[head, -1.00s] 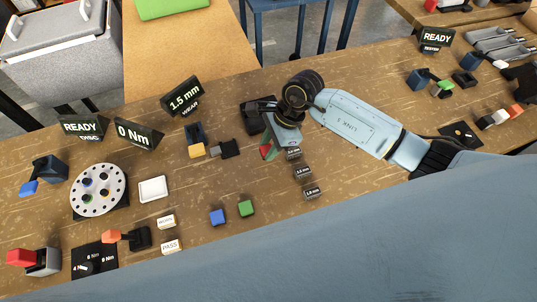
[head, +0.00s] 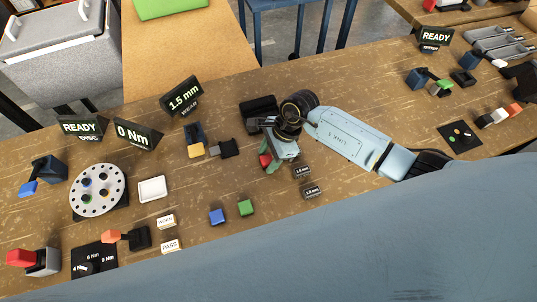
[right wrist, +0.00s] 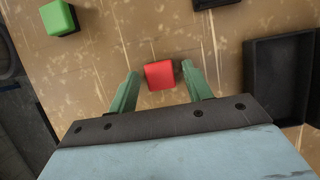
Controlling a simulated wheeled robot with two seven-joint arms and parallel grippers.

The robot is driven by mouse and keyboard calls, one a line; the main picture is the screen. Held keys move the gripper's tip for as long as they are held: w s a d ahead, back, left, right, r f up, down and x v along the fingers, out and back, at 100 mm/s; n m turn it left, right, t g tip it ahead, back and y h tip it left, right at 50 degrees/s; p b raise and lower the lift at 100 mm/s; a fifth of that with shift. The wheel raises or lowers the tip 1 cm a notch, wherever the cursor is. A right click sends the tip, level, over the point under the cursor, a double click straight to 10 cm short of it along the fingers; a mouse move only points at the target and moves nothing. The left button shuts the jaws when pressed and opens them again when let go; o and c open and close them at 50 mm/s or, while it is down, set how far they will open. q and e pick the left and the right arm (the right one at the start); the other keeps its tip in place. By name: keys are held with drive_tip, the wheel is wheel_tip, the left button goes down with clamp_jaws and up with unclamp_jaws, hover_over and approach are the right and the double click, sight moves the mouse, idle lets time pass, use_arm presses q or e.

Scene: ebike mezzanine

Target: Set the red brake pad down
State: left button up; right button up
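The red brake pad (right wrist: 160,75) lies between the fingertips of my right gripper (right wrist: 160,82) in the right wrist view. A gap shows between the pad and the left finger, and a thinner one at the right finger, so the gripper looks open around it. In the head view the red pad (head: 265,160) shows beside the green fingers of my right gripper (head: 271,165), low over the wooden table (head: 230,180). Whether the pad touches the table is hard to tell. My left gripper is out of view.
Two small black thickness labels (head: 302,171) stand just right of the gripper. A black tray (head: 258,112) is behind it. Green (head: 246,208) and blue (head: 217,217) blocks lie nearer the front. A white dish (head: 152,189) sits left; bare table lies between.

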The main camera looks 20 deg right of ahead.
drive_tip(key=shift+r, duration=0.1)
drive_tip(key=v, duration=1.2)
